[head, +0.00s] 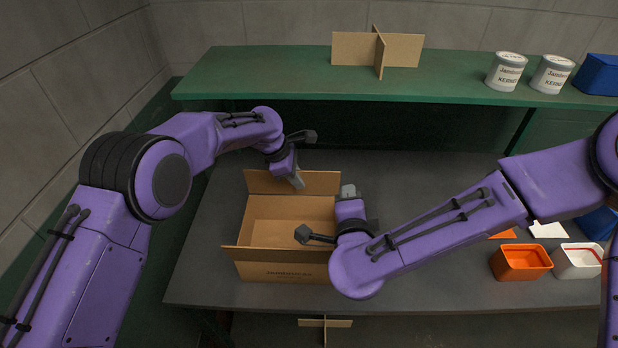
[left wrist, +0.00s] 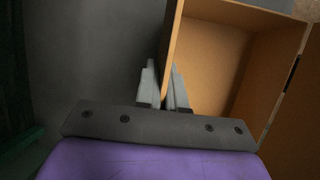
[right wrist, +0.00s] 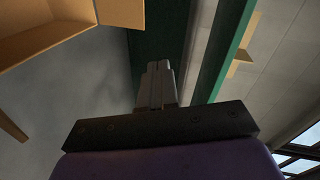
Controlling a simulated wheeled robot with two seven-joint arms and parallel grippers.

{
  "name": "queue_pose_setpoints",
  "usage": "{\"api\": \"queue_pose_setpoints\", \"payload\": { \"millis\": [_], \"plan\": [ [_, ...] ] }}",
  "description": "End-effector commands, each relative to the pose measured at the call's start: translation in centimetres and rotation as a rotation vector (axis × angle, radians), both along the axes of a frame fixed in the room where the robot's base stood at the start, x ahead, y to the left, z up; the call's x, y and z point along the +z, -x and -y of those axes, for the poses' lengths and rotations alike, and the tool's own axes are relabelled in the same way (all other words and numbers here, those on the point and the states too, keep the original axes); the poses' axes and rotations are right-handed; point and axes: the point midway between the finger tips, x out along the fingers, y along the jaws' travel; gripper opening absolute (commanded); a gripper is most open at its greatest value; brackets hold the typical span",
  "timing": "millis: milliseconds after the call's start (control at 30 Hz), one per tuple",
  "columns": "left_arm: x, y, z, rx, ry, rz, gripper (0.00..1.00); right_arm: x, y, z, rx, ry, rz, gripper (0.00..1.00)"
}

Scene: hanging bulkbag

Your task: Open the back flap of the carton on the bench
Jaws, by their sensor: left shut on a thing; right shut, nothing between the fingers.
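The open brown carton (head: 290,222) stands on the grey bench, its inside visible. Its back flap (head: 320,184) stands up along the far edge. My left gripper (head: 297,182) is at this flap, shut on it. In the left wrist view the fingers (left wrist: 163,85) lie on either side of a thin cardboard panel, with the carton interior (left wrist: 215,60) to the right. My right gripper (head: 348,191) is shut and empty near the carton's back right corner; its closed fingers also show in the right wrist view (right wrist: 157,85). My right arm hides the carton's right side.
A green shelf (head: 290,75) behind the bench carries a cardboard divider (head: 350,48), two tins (head: 506,71) and a blue bin (head: 598,75). An orange bin (head: 521,262) and a white bin (head: 577,261) stand at right. The bench left of the carton is clear.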

Motion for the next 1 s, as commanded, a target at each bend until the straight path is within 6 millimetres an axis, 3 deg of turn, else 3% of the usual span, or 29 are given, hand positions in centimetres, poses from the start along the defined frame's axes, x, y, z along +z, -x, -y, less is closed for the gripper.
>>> {"api": "queue_pose_setpoints", "payload": {
  "millis": [33,100,200,300,467,867,1000],
  "plan": [
    [-0.2,0.1,0.0,-0.001,0.0,-0.003,0.0,-0.2,0.2,-2.1,-0.003,-0.045,-0.033,0.0],
    [-0.2,0.1,0.0,-0.001,0.0,-0.003,0.0,-0.6,0.6,-4.5,-0.016,-0.109,-0.087,0.0],
    [-0.1,0.1,0.0,-0.001,-0.001,-0.003,0.0,-1.2,1.5,-7.1,-0.032,-0.183,-0.154,0.0],
    [-0.2,0.1,0.0,-0.001,-0.001,-0.003,0.0,-1.7,2.1,-8.5,-0.042,-0.222,-0.192,0.0],
    [-0.2,0.1,0.0,0.0,-0.001,-0.002,0.0,-2.4,0.9,-8.8,-0.049,-0.234,-0.205,0.0],
    [-0.1,0.1,0.1,-0.001,0.0,-0.002,0.0,-6.1,-6.8,-8.7,-0.048,-0.231,-0.204,0.0],
    [-0.1,0.1,0.1,-0.001,0.001,-0.002,0.0,-5.8,-9.2,-8.6,-0.047,-0.231,-0.202,0.0]
  ]
}}
